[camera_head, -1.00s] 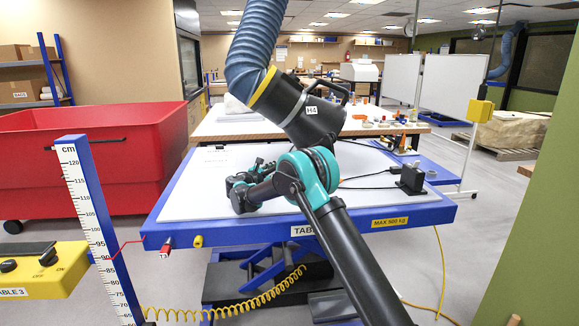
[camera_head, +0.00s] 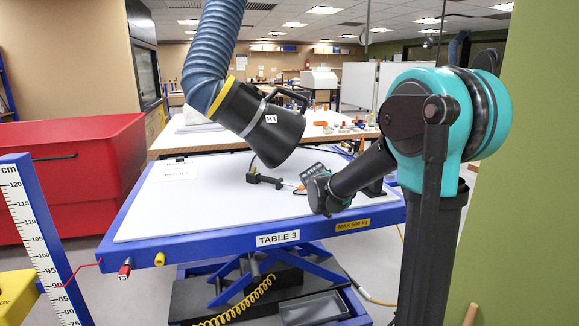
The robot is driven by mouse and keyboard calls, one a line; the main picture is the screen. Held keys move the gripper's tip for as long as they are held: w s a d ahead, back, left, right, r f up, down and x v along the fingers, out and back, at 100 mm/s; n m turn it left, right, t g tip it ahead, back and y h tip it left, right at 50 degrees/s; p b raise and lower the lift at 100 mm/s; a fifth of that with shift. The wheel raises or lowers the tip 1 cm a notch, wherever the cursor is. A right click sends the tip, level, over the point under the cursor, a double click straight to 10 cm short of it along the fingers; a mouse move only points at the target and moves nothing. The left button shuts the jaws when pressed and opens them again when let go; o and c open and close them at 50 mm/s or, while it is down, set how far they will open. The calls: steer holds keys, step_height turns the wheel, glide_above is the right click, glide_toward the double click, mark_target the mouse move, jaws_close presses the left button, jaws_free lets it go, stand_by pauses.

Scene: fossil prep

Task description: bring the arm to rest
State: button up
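My arm stands at the right of the head view, with a large teal joint and dark links. Its forearm reaches left and down over the right part of the blue-framed lift table (camera_head: 190,243), labelled TABLE 3. My gripper (camera_head: 322,192) is at the forearm's end above the white tabletop, small and partly hidden by the wrist. I cannot make out its fingers well enough to see whether it is open. Nothing held shows clearly.
A ribbed extraction hose with a dark hood (camera_head: 262,125) hangs over the table. A small dark device (camera_head: 265,180) lies on the tabletop behind my gripper. A red bin (camera_head: 75,170) and a height scale (camera_head: 35,235) stand at the left. A green wall (camera_head: 535,180) is at the right.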

steer(key=s+d+f+m+g+y, duration=0.1)
steer(key=s+f+m, duration=0.2)
steer(key=s, duration=0.7)
steer(key=s+d+f+m+g+y, duration=0.1)
steer(key=s+f+m, duration=0.2)
steer(key=s, duration=0.8)
steer(key=s+d+f+m+g+y, duration=0.1)
steer(key=s+d+f+m, duration=0.1)
steer(key=s+f, duration=0.4)
steer(key=s+m, duration=0.1)
steer(key=s, duration=0.4)
steer(key=shift+f+y, duration=0.15)
steer(key=shift+y, duration=0.25)
